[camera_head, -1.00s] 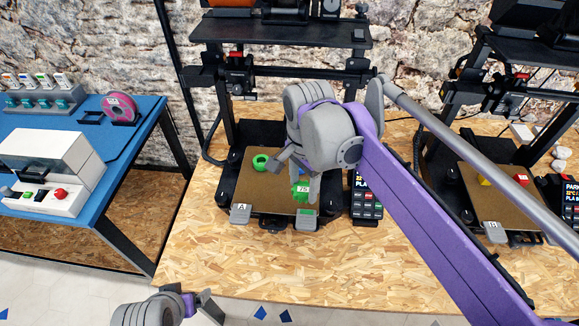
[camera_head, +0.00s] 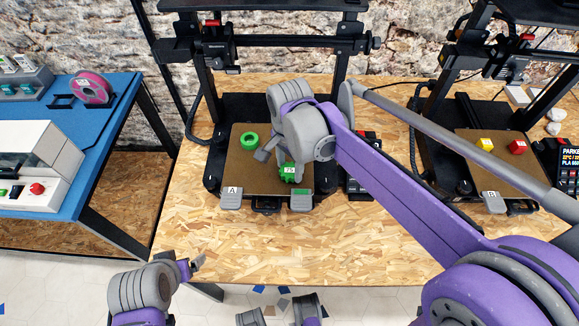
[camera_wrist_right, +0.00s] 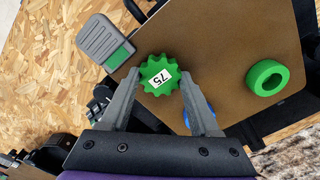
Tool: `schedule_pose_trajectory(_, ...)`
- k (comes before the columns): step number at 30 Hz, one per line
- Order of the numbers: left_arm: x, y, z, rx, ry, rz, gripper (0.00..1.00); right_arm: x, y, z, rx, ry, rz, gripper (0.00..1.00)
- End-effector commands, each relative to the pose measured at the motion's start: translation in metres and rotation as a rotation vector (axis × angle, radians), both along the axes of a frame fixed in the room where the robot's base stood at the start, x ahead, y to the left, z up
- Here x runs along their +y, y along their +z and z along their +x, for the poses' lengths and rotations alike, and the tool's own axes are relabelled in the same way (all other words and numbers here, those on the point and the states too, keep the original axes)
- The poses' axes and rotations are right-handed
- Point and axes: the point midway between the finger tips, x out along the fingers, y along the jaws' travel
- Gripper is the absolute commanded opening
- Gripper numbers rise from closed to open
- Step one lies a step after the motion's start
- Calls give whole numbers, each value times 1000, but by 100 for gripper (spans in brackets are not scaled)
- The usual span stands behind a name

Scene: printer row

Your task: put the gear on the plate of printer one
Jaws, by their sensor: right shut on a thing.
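The green gear (camera_head: 288,173) with a white "75" label is over the front right part of the brown plate (camera_head: 237,181) of the middle printer, marked "A". Whether it touches the plate I cannot tell. In the right wrist view the gear (camera_wrist_right: 160,75) sits between the fingertips of my right gripper (camera_wrist_right: 161,82), which is shut on it. In the head view my right gripper (camera_head: 285,166) partly hides the gear and plate. My left gripper (camera_head: 193,266) is in front of the bench, away from the printers; its jaw opening is unclear.
A green ring (camera_head: 249,140) lies on the same plate, left of and behind the gear. A second printer marked "B" has a yellow block (camera_head: 485,145) and a red block (camera_head: 517,147) on its plate. Grey tabs flank the front plate edge. The bench front is clear.

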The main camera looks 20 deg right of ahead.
Motion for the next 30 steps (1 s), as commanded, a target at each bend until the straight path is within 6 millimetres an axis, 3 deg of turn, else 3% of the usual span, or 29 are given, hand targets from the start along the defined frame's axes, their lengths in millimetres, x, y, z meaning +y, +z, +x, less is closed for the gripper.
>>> schedule_pose_trajectory(13,0,-3,0,1,0,0,91,0,-9,0,0,0,0,11)
schedule_pose_trajectory(14,0,-3,0,1,0,0,91,0,-9,0,0,0,0,68)
schedule_pose_trajectory(15,0,-2,0,1,0,0,91,0,-8,0,0,0,0,75)
schedule_pose_trajectory(25,0,-1,0,0,0,0,91,0,-6,0,0,0,0,75)
schedule_pose_trajectory(30,0,3,0,-1,0,0,91,0,14,0,0,0,0,75)
